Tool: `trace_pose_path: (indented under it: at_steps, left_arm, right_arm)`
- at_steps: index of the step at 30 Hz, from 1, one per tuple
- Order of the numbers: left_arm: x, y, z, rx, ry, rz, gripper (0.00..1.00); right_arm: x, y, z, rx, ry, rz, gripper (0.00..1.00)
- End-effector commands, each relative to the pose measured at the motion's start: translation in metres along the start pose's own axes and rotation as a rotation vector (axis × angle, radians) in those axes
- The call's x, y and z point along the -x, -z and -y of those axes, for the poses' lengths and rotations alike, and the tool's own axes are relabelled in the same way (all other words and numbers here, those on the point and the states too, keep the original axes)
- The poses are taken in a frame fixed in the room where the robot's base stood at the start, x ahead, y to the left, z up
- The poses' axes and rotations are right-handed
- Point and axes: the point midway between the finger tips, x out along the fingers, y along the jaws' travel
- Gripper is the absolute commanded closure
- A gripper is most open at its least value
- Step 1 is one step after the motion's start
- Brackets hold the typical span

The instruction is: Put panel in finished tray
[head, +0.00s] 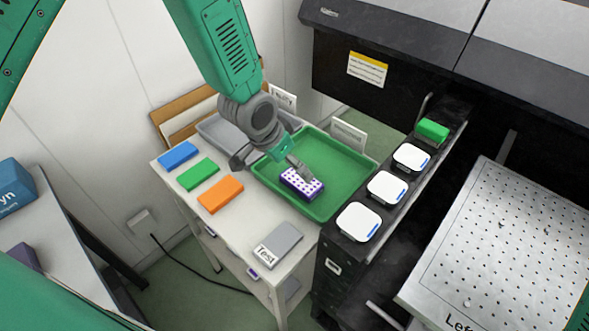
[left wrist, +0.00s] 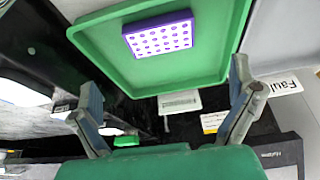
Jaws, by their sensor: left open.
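The panel (head: 303,186), purple with a pale dotted face, lies in the green tray (head: 345,165), near its front left part. The left wrist view also shows the panel (left wrist: 160,36) lying on the floor of the green tray (left wrist: 222,45). My left gripper (head: 300,168) is over the tray, just behind and above the panel. In the left wrist view its two fingers (left wrist: 166,76) are spread wide with nothing between them, apart from the panel. A card stands behind the tray; its text is too small to read. My right gripper is not in view.
A grey tray (head: 212,129) stands left of the green one. Blue (head: 179,156), green (head: 198,174) and orange (head: 220,194) blocks and a grey "Test" block (head: 279,245) are on the white table.

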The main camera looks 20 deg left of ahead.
Motion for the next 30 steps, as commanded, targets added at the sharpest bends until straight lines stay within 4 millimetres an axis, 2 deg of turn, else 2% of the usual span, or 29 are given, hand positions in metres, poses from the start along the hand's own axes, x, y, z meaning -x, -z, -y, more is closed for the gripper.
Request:
trace_pose_path:
  at_steps: [3,8,11,14,15,17,18,22,25,27,30]
  left_arm:
    - [0.007,0.000,-0.001,-0.001,0.000,0.001,0.00]
    - [0.009,-0.001,-0.002,-0.001,0.001,0.003,0.00]
    - [0.000,-0.020,-0.005,0.019,-0.005,0.026,0.00]
    - [-0.018,-0.076,-0.013,0.080,-0.014,0.086,0.00]
    - [-0.025,-0.106,-0.018,0.114,-0.015,0.117,0.00]
    - [-0.031,-0.154,-0.024,0.166,-0.008,0.165,0.00]
    - [-0.033,-0.182,-0.027,0.198,0.000,0.194,0.00]
    - [-0.025,-0.263,-0.036,0.277,0.039,0.279,0.00]
    - [-0.015,-0.304,-0.040,0.313,0.069,0.324,0.00]
    - [-0.010,-0.318,-0.040,0.327,0.085,0.340,0.00]
    - [-0.008,-0.325,-0.041,0.333,0.092,0.346,0.00]
  right_arm:
    - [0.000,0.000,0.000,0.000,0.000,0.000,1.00]
    - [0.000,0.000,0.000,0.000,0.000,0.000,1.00]
    - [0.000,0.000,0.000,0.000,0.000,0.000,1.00]
    - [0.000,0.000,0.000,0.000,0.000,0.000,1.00]
    - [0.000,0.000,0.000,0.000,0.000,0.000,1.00]
    - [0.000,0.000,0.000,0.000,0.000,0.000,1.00]
    - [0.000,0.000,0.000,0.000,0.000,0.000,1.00]
    - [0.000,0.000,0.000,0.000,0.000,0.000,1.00]
    - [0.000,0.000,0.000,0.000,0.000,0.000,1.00]
    - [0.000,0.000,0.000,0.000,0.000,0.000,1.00]
    - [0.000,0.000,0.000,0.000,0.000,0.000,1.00]
